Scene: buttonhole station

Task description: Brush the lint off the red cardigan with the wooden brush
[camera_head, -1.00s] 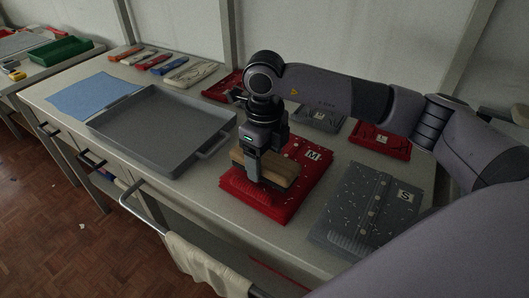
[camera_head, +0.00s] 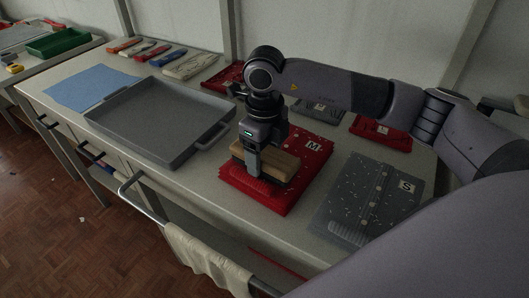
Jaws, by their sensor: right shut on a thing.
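The red cardigan (camera_head: 300,183), folded and tagged M, lies on the bench with white lint specks on its far part. My right gripper (camera_head: 258,168) points down over the cardigan's left part and is shut on the wooden brush (camera_head: 282,165). The brush lies low over the cardigan, its block level; the gripper hides part of it, and I cannot tell whether the bristles touch the cloth. My left gripper is not in view.
A grey cardigan (camera_head: 362,190) tagged S, speckled with lint, lies to the right. A grey tray (camera_head: 205,141) stands to the left, beside a blue cloth (camera_head: 92,89).

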